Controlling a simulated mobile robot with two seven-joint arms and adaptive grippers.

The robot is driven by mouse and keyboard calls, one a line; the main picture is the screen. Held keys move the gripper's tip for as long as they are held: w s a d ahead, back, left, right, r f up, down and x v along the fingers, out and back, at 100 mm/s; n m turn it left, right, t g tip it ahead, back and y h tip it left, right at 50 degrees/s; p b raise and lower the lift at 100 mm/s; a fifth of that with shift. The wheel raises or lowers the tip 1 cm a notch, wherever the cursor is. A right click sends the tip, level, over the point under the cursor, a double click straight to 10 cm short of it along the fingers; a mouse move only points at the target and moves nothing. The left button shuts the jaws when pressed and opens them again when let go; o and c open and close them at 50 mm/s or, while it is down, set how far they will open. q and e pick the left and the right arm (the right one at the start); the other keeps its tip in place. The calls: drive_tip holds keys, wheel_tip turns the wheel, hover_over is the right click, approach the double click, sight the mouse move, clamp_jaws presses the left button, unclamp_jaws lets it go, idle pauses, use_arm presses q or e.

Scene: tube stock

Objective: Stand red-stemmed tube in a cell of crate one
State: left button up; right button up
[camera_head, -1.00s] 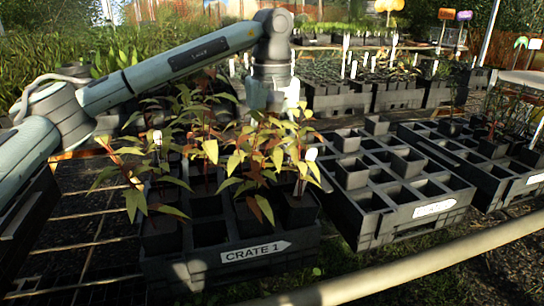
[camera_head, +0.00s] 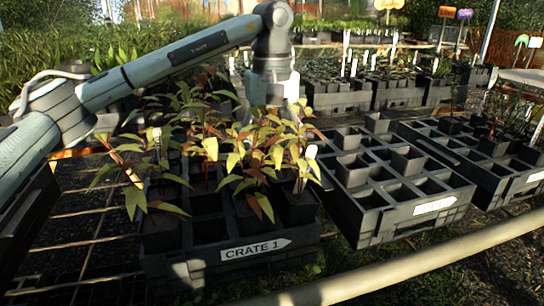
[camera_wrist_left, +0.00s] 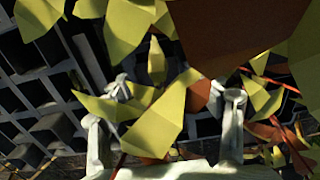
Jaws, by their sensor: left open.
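Crate one (camera_head: 205,270), a black celled crate labelled "CRATE 1", stands at the front centre in the head view. Several potted plants with yellow-green and reddish leaves stand in its cells. A red-stemmed plant (camera_head: 132,176) rises at its front left corner; other stems also look reddish, so I cannot tell which tube the task means. My left gripper points down behind the foliage over the crate's rear in the head view, its fingertips hidden. In the left wrist view my left gripper (camera_wrist_left: 165,110) is open, with yellow-green leaves (camera_wrist_left: 158,125) across the gap between its fingers. No pot shows clearly between them.
A second black crate (camera_head: 410,222) with mostly empty cells and a few empty pots stands to the right, and another crate (camera_head: 490,175) lies beyond it. A pale rail (camera_head: 400,268) crosses the front. Trays of seedlings (camera_head: 400,95) fill the back.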

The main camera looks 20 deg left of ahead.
use_arm(q)
wheel_tip(320, 180, up, 11)
idle(0.3)
drive_tip(key=shift+d, duration=0.1)
idle(0.4)
